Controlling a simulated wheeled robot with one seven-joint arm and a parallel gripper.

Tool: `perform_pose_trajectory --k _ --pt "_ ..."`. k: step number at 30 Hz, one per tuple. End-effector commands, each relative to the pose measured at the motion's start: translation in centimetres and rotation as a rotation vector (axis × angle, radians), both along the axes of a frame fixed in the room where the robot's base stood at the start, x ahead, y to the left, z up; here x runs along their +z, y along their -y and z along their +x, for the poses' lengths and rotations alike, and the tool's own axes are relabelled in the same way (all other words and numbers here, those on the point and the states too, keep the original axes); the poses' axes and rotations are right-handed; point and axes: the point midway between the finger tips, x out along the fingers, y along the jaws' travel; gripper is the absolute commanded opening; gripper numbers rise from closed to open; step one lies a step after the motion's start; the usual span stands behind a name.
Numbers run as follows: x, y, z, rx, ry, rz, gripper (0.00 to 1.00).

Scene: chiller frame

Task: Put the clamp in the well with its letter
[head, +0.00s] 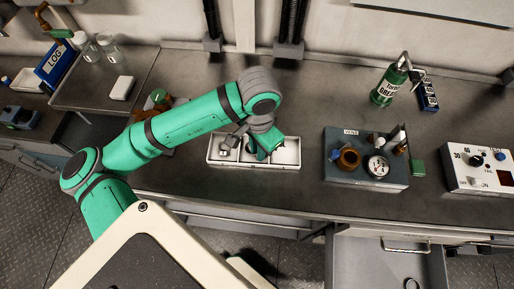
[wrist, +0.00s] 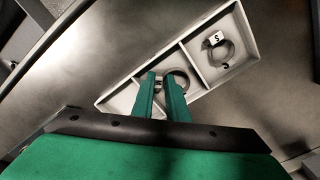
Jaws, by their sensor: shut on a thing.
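A white tray (head: 238,163) with three wells lies on the bench; it also shows in the wrist view (wrist: 248,30). A grey ring clamp (wrist: 229,54) with a white tag reading S (wrist: 216,38) lies in the right well of the wrist view. My gripper (wrist: 162,84) is over the middle well, its two green fingers shut on a second grey ring clamp (wrist: 184,77). In the head view my gripper (head: 265,150) covers part of the tray.
A blue-grey block (head: 365,175) holding several parts stands right of the tray. A white control box (head: 477,170) is farther right. A green bottle (head: 389,86) stands behind. An open drawer (head: 385,265) juts out at front right. The bench behind the tray is clear.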

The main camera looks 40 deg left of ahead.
Motion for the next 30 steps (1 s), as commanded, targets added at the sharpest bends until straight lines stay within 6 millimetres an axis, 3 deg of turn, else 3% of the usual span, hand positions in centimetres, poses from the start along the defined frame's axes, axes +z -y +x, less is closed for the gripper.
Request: perform_pose_trajectory --k 5,6,17,23,30 --pt "-0.3 0.0 0.0 0.0 0.0 0.0 0.0" --pt "-0.3 0.0 0.0 0.0 0.0 0.0 0.2" --pt "-0.1 -0.1 -0.1 0.003 0.0 0.0 0.21" --pt "2.3 -0.2 0.0 0.004 0.003 0.004 0.21" --pt "7.2 -0.2 0.0 0.003 0.002 0.006 0.21"
